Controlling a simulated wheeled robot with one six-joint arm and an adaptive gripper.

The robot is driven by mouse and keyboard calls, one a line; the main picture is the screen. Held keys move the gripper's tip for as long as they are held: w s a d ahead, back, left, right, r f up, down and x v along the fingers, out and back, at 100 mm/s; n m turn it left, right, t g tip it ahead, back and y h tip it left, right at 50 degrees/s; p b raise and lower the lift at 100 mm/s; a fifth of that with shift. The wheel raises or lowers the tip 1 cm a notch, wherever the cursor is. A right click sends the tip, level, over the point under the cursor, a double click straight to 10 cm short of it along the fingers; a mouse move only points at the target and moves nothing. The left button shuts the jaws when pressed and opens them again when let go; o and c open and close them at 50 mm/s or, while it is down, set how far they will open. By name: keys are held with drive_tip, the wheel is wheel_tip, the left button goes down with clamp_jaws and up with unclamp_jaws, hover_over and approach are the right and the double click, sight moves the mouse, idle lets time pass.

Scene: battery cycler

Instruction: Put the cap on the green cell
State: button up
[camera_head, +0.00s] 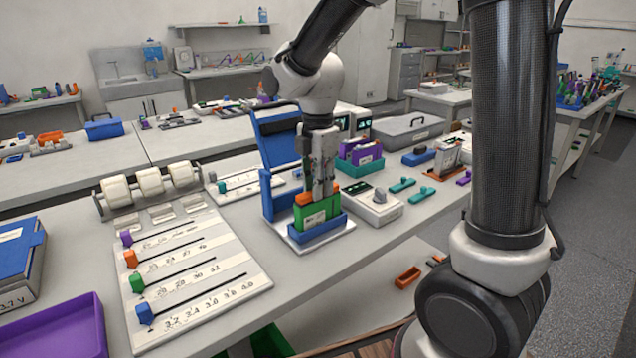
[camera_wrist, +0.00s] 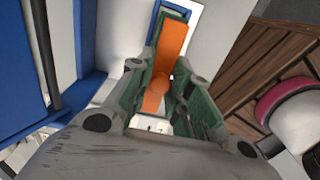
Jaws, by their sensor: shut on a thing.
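The green cell (camera_head: 318,214) stands upright in a blue holder (camera_head: 318,234) on a white base plate. The cap is an orange strip (camera_head: 306,198) lying along the top of the green cell. It also shows in the wrist view (camera_wrist: 172,45), with a round knob in the middle. My gripper (camera_head: 318,192) points straight down over the cell and is shut on the orange cap. The cap is lined up with the cell and looks in contact with its top; I cannot tell whether it is fully seated. The fingers hide the cap's middle in the head view.
A tall blue frame (camera_head: 277,145) stands just behind the holder, close to my gripper. A white device (camera_head: 375,207) sits to the right, with teal clips (camera_head: 402,185) beyond it. A slotted board with colored sliders (camera_head: 193,276) lies to the left. The table's front edge is near.

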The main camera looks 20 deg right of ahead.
idle(0.3)
drive_tip(key=o, duration=1.3)
drive_tip(key=shift+o, duration=0.2)
drive_tip(key=shift+r, duration=3.5)
clamp_jaws()
drive_tip(key=shift+f, duration=0.2)
